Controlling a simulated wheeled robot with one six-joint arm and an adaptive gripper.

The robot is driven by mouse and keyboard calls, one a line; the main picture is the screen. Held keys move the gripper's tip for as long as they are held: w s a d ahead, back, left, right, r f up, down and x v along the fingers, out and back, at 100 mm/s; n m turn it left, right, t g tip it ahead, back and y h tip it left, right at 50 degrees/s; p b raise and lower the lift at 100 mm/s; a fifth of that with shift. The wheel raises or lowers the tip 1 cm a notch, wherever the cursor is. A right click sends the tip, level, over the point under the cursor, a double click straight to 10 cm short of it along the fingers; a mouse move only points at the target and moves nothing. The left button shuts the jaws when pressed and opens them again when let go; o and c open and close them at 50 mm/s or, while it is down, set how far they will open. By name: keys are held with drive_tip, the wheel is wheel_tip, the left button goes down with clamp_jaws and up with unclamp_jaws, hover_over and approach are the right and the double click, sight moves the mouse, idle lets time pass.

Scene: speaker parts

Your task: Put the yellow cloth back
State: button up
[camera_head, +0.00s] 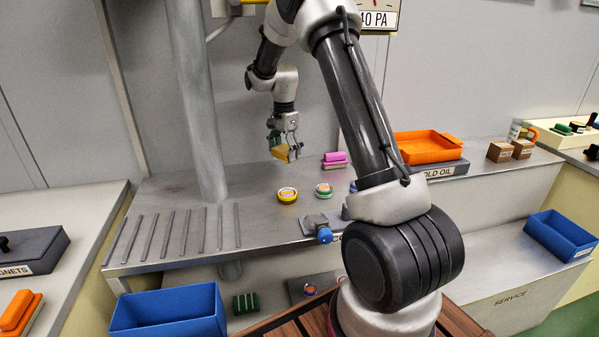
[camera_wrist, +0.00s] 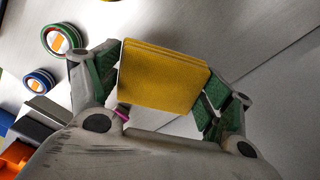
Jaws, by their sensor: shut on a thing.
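The yellow cloth (camera_head: 281,153) is a folded square pad, held between the fingers of my gripper (camera_head: 290,148) above the back of the grey metal bench. In the wrist view the yellow cloth (camera_wrist: 165,76) sits flat and slightly tilted between the green finger pads of my gripper (camera_wrist: 160,85). The fingers press on its left and right edges. The cloth appears clear of the bench surface in the head view. No marked place for the cloth can be made out.
A yellow tin (camera_head: 287,195), a green-rimmed tin (camera_head: 323,190) and a pink block (camera_head: 335,158) stand on the bench. An orange tray (camera_head: 427,147) is to the right. A blue-knobbed fixture (camera_head: 318,228) is at the front edge. Raised slats (camera_head: 170,234) cover the left; bench between is clear.

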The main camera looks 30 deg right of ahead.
sight(296, 172)
drive_tip(key=w+d+r+m, duration=0.1)
drive_tip(key=w+d+m, duration=0.1)
drive_tip(key=d+m, duration=0.3)
drive_tip(key=shift+w+d+r+m, duration=0.15)
drive_tip(key=shift+d+r+m, duration=0.2)
drive_tip(key=shift+m, duration=0.25)
drive_tip(key=shift+f, duration=0.1)
wheel_tip(296, 172, down, 10)
drive_tip(key=shift+r, duration=0.2)
drive_tip(key=shift+f, duration=0.3)
drive_tip(key=o, duration=1)
drive_tip(key=shift+o, duration=0.2)
